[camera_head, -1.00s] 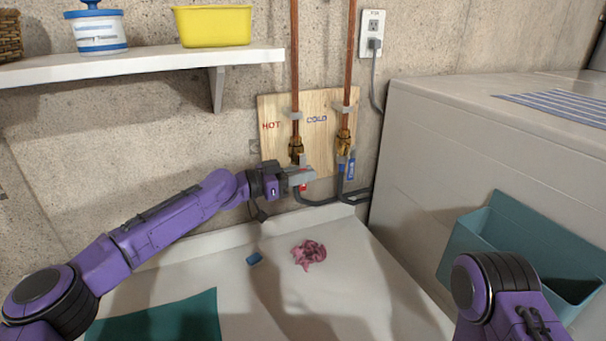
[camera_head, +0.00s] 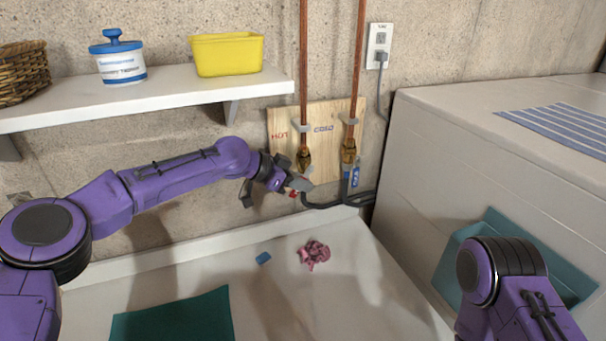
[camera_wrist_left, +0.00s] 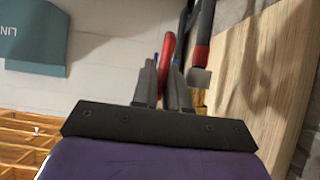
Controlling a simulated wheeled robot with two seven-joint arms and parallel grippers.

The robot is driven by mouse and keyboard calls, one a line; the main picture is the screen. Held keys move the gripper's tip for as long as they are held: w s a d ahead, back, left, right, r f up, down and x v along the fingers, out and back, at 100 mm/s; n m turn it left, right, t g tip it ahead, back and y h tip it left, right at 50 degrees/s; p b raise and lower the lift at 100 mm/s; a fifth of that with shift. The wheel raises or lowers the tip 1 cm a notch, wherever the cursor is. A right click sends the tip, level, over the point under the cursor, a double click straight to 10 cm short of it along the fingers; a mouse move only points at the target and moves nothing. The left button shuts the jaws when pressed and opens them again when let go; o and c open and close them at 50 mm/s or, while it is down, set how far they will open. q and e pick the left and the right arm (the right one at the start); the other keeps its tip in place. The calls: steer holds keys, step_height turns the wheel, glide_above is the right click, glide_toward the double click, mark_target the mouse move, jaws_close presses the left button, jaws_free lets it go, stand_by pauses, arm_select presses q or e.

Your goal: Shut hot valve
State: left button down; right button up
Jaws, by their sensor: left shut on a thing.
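The hot valve (camera_head: 304,160) is a brass fitting on the left copper pipe, in front of a wooden board marked HOT and COLD. Its red handle (camera_wrist_left: 168,55) stands between the fingers in the left wrist view. My left gripper (camera_head: 299,185) is shut on the red handle, just below the brass body; the fingers hide most of the handle in the head view. The cold valve (camera_head: 349,150), with a blue handle (camera_head: 355,175), is close to the right. My right arm shows at the lower right, but its gripper is out of view.
Dark hoses (camera_head: 330,204) run below the valves. A white shelf (camera_head: 160,95) is above my left arm. A large white appliance (camera_head: 470,150) stands to the right. A pink cloth (camera_head: 313,254) and a blue block (camera_head: 263,258) lie on the white surface below.

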arm_select(q)
steer(key=shift+a+r, duration=0.1)
steer(key=shift+r, duration=0.1)
stand_by(0.4)
steer(key=c, duration=1.5)
jaws_free()
steer(key=shift+f, duration=0.1)
steer(key=b+v, duration=0.3)
steer(key=v, duration=0.7)
steer(key=shift+r+b, duration=0.35)
